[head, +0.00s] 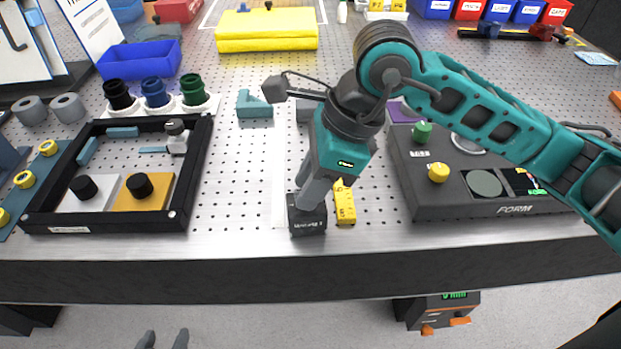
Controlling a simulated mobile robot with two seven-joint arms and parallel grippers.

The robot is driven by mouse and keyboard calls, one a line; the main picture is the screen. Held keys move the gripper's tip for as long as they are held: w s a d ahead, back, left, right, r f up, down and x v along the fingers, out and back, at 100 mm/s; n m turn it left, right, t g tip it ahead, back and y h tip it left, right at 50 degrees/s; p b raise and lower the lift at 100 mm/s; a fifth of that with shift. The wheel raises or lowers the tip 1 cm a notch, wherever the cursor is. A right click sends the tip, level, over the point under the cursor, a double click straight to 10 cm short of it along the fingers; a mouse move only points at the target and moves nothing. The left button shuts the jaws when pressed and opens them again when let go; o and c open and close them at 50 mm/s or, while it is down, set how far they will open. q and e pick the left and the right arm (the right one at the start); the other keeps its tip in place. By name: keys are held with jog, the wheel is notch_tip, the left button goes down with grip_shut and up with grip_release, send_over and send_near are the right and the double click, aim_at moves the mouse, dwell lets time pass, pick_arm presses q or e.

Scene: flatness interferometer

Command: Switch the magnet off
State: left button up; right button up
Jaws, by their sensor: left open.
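A small black block (308,225) with a white label that seems to read "Magnet" stands near the table's front edge. My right gripper (307,203) points down at its top, with grey fingers touching or just over it. The fingers overlap in this view and hide what is between them, so I cannot tell whether they grip. No switch or knob on the block shows clearly. My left gripper (164,340) shows only as two grey fingertips at the bottom edge, apart and empty, in front of the table.
A yellow scale piece (344,203) stands right beside the block. A dark FORM unit (407,185) with green and yellow knobs lies to the right. A black-framed tray (192,186) with dark knobs lies to the left. The perforated table between tray and block is clear.

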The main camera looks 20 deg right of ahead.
grip_shut()
jog(key=shift+f+n+b, duration=0.15)
jog(key=shift+n+b, duration=0.15)
jog(key=shift+b, duration=0.45)
jog(key=shift+r, duration=0.2)
jog(key=shift+o, duration=0.8)
grip_release()
